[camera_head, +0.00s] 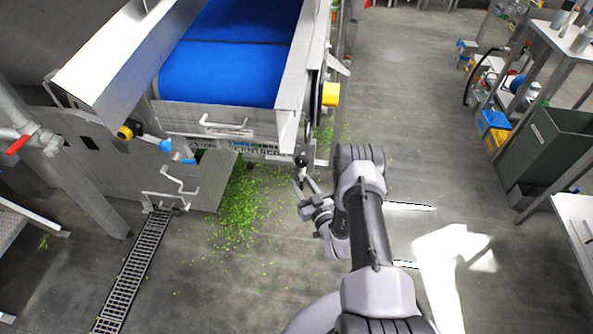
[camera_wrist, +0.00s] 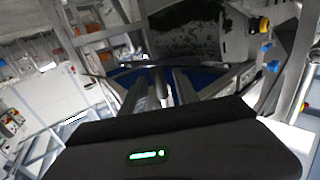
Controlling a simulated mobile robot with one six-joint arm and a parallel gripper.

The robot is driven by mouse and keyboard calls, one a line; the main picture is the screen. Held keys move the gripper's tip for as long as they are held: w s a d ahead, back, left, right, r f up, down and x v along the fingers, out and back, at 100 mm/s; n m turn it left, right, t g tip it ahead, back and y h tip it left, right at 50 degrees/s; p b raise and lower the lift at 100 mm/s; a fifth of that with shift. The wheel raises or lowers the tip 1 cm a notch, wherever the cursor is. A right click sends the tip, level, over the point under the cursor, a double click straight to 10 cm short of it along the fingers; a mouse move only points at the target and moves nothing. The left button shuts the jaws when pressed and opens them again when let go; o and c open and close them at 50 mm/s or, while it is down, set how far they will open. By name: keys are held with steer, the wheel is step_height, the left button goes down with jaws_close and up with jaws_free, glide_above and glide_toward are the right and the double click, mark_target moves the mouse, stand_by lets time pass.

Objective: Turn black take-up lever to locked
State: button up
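A small black knob (camera_head: 301,161), which looks like the end of the take-up lever, sits at the lower right corner of the conveyor frame, below the blue belt (camera_head: 225,60). The rest of the lever is too small to make out. My gripper (camera_head: 304,184) is just below the knob in the head view, with its two fingers apart. I cannot tell whether they touch the lever. In the wrist view the fingers (camera_wrist: 165,88) point toward the conveyor frame and blue belt, and the lever cannot be made out clearly.
Green leaf scraps (camera_head: 242,200) lie on the floor left of my arm. A drain grate (camera_head: 135,268) runs at lower left. A yellow block (camera_head: 330,94) is on the frame's right side. A green bin (camera_head: 550,145) stands far right. The floor between is mostly clear.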

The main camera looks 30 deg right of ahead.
steer(key=shift+w, duration=0.15)
jaws_close()
steer(key=shift+r, duration=0.15)
stand_by(1.3)
